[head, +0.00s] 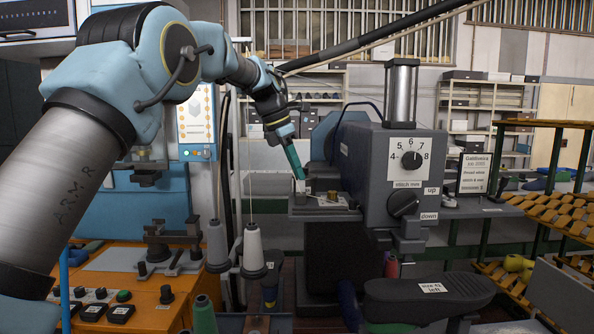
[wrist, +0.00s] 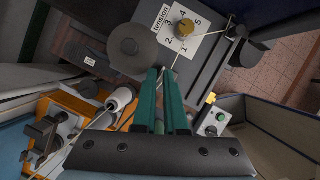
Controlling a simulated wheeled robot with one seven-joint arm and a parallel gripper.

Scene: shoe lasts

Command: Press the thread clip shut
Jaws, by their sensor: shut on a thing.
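My gripper (head: 298,178) reaches down from the upper left to a small machine table left of the grey stitching head. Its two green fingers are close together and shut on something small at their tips. A small pale piece (head: 300,187) shows right at the fingertips; it appears to be the thread clip, mostly hidden by the fingers. In the wrist view my gripper (wrist: 160,72) points at the edge of the white tension plate (wrist: 176,34) with its brass knob (wrist: 185,27). A pale thread (wrist: 208,36) runs from near the fingertips toward the upper right.
The grey stitching head (head: 400,165) with its dial stands just right of my gripper. A black last (head: 430,295) labelled left is at the lower right. Shelves line the back wall.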

